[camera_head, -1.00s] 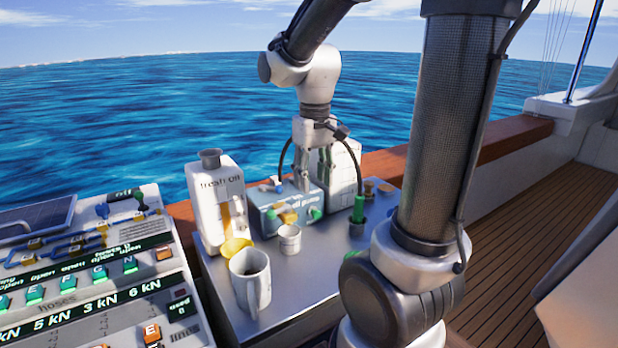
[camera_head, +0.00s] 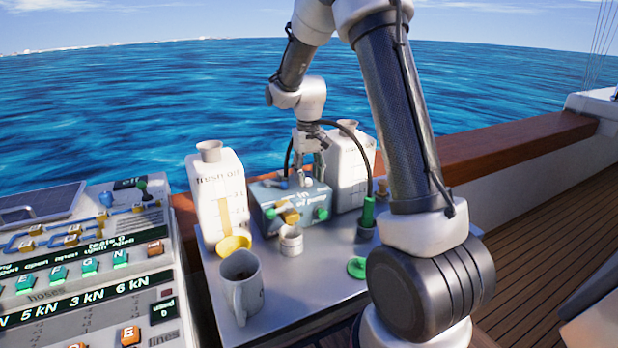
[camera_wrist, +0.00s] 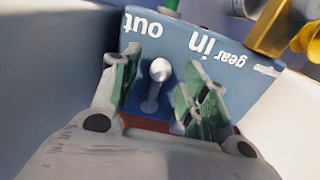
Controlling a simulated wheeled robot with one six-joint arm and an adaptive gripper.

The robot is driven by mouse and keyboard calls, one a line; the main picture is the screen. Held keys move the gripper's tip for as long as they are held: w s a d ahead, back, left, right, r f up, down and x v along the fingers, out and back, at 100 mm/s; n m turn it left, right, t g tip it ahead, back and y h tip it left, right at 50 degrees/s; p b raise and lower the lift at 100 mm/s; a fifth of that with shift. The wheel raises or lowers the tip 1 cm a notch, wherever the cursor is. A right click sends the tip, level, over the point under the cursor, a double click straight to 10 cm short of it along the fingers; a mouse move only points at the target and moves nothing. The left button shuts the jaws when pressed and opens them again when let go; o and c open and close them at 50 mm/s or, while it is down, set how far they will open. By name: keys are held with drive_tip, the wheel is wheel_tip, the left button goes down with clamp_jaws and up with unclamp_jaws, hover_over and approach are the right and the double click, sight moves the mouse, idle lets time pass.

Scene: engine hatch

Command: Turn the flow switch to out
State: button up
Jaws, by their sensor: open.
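The blue pump box (camera_head: 268,196) stands on the grey tabletop, with yellow and green fittings on its front. In the wrist view its blue top (camera_wrist: 240,85) carries the words "out", "in" and "gear", seen turned around. The flow switch (camera_wrist: 159,72) is a small lever with a pale round knob, below and between "out" and "in". My gripper (camera_wrist: 164,82) is open, its green-padded fingers on either side of the lever with visible gaps. In the head view my gripper (camera_head: 308,180) is low over the back of the box and hides the switch.
A white "fresh oil" jug (camera_head: 203,195) stands left of the box, and another white container (camera_head: 350,172) behind it. A yellow funnel (camera_head: 233,245), a small tin (camera_head: 291,241) and a grey mug (camera_head: 242,290) stand in front. A green bottle (camera_head: 368,212) is at right.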

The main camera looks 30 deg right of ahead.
drive_tip(key=shift+f, duration=0.6)
drive_tip(key=shift+c, duration=0.3)
clamp_jaws()
drive_tip(key=d+n, duration=0.1)
drive_tip(key=n, duration=0.1)
drive_tip(key=d+n, duration=0.1)
drive_tip(key=n, duration=0.1)
drive_tip(key=shift+w+n, duration=0.2)
drive_tip(key=shift+n, duration=0.1)
drive_tip(key=shift+o, duration=0.3)
unclamp_jaws()
